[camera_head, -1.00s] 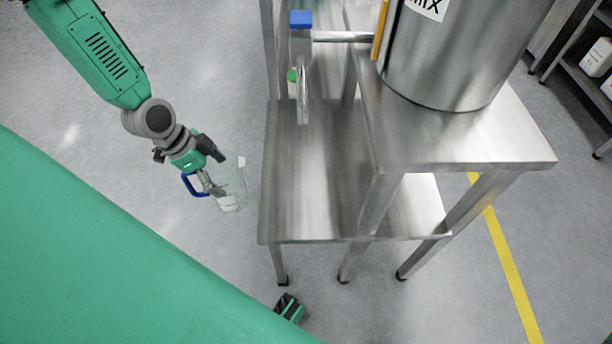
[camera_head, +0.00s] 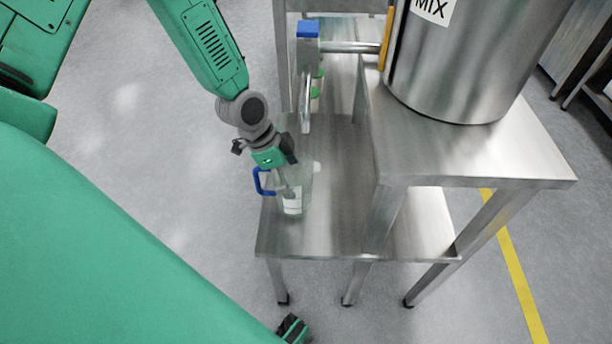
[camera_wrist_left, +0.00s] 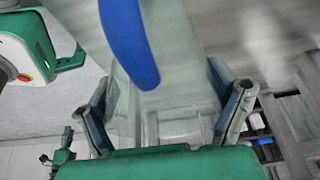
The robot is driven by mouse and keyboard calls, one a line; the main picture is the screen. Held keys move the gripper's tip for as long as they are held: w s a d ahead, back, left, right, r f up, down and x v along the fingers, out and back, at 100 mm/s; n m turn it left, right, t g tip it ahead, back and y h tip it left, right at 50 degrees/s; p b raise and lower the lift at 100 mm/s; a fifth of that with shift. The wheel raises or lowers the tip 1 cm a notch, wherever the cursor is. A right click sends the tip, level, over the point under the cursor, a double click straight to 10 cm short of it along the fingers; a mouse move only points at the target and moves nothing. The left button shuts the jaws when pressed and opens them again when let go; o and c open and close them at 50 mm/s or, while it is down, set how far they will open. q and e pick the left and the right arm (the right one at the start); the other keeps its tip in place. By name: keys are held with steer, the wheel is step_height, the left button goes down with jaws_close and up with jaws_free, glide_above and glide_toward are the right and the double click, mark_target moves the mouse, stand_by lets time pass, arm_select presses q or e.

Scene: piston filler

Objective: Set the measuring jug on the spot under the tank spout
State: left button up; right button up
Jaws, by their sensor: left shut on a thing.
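The clear measuring jug (camera_head: 293,203) has a blue handle and a pale patch near its lower end. In the head view it appears over the left part of the low steel shelf (camera_head: 325,232); I cannot tell whether it touches the shelf. My left gripper (camera_head: 287,184) is shut on the jug. In the left wrist view, my left gripper (camera_wrist_left: 165,118) has its fingers on either side of the clear jug, whose blue handle (camera_wrist_left: 130,42) is close to the camera. The tank spout (camera_head: 306,105) points down, farther back than the jug. My right gripper is not in view.
The steel tank (camera_head: 450,75) marked MIX stands on a higher steel table (camera_head: 490,150) to the right. A blue-topped valve (camera_head: 308,30) joins its pipe to the spout. Green-capped bottles (camera_head: 316,92) stand behind the spout. The shelf is bare to the right of the jug.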

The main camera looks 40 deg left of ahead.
arm_select(q)
steer(key=shift+w+d+f+b, duration=0.2)
steer(key=shift+w+d+b, duration=0.15)
steer(key=shift+w+d, duration=0.2)
steer(key=shift+w+d+f+b, duration=0.2)
steer(key=shift+w+d+b, duration=0.15)
steer(key=shift+d, duration=0.2)
steer(key=shift+a+f, duration=0.2)
steer(key=shift+f, duration=0.05)
steer(key=shift+r, duration=0.15)
steer(key=o, duration=1.3)
steer(key=shift+d, duration=0.35)
steer(key=p+v, duration=0.1)
steer(key=v, duration=0.3)
steer(key=p+v, duration=0.2)
steer(key=v, duration=0.2)
steer(key=p+v, duration=0.1)
steer(key=v, duration=0.3)
steer(key=shift+a+p, duration=0.3)
steer(key=shift+p, duration=0.05)
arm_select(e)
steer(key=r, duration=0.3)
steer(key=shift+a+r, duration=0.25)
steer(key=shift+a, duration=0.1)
